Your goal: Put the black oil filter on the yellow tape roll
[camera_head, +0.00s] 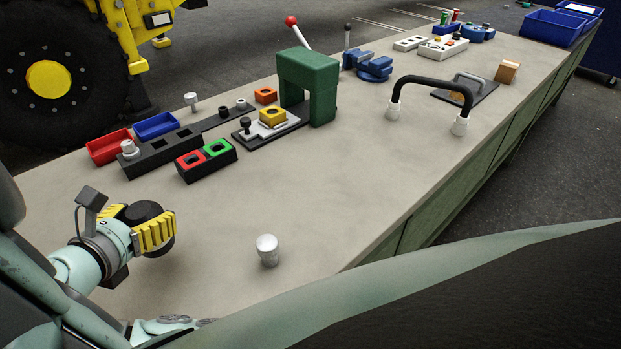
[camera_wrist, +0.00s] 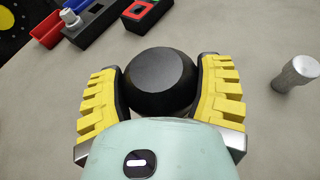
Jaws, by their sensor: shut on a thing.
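My gripper (camera_head: 138,222) is over the near left part of the bench, its yellow ribbed fingers closed on both sides of a black round thing, which I take for the black oil filter (camera_head: 147,211). In the wrist view the filter (camera_wrist: 160,80) sits between both fingers, its flat dark face showing; its lower part is hidden behind my gripper's body. I cannot tell whether it touches the bench. No clear yellow tape roll shows. A yellow piece with a hole (camera_head: 272,117) lies on a grey plate by the green press, but I cannot tell if it is a tape roll.
A silver cylinder (camera_head: 267,251) stands right of my gripper. Behind are a red-and-green socket block (camera_head: 206,160), red bin (camera_head: 109,147), blue bin (camera_head: 156,126) and green press (camera_head: 309,85). A black handle (camera_head: 432,83) arches at right. The bench middle is clear.

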